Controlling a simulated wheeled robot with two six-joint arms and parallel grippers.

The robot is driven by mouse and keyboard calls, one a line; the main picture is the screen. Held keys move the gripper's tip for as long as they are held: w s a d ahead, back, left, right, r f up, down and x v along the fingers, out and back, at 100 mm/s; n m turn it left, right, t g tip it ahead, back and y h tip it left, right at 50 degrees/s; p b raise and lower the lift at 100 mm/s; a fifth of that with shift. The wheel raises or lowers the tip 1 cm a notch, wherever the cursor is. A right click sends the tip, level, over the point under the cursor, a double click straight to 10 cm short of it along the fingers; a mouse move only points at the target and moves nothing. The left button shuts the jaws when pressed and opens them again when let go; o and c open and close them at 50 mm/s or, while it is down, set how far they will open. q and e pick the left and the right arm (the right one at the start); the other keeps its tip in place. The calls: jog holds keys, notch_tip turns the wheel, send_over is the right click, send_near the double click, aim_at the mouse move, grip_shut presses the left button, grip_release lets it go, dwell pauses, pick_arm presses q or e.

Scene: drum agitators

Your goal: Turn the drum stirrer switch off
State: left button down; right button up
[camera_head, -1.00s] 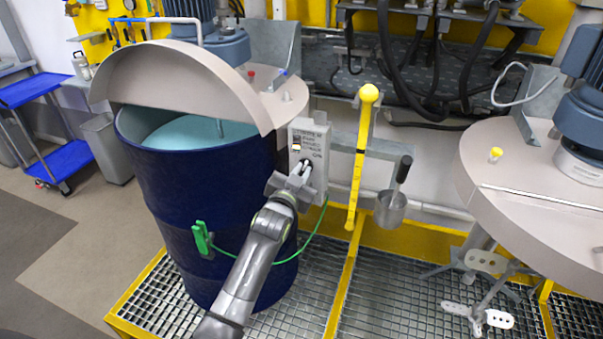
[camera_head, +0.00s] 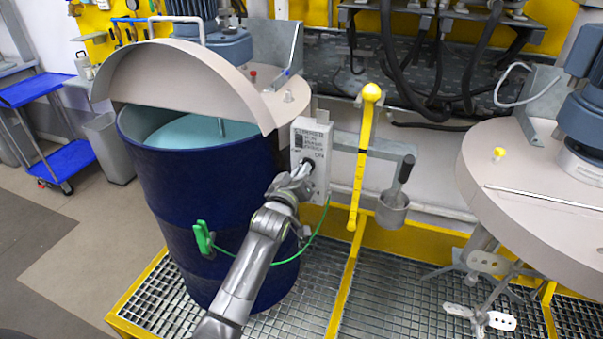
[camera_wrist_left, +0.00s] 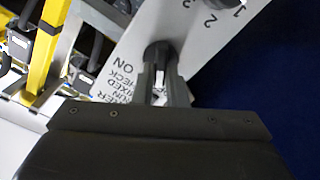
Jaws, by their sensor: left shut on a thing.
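My left gripper (camera_head: 304,171) reaches up to the lower part of this face and is shut on the dark rotary switch. In the left wrist view the switch knob (camera_wrist_left: 158,52) sits between the fingers (camera_wrist_left: 160,88), by the printed word ON. The fingers hide part of the knob, and I cannot read its exact position. My right gripper is not in view.
A half-open beige lid (camera_head: 190,75) covers part of the drum. A green clamp (camera_head: 203,238) with a green cable hangs on its side. Another lid (camera_head: 540,185) is at the right.

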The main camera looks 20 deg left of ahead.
pick_arm(q)
jog(key=shift+n, duration=0.6)
jog(key=c, duration=1.5)
grip_release()
jog(key=shift+o, duration=0.2)
jog(key=s+b, duration=0.3)
jog(key=s, duration=1.4)
jog(key=shift+s+a, duration=0.2)
jog(key=shift+a, duration=0.15)
jog(key=shift+f, duration=0.1)
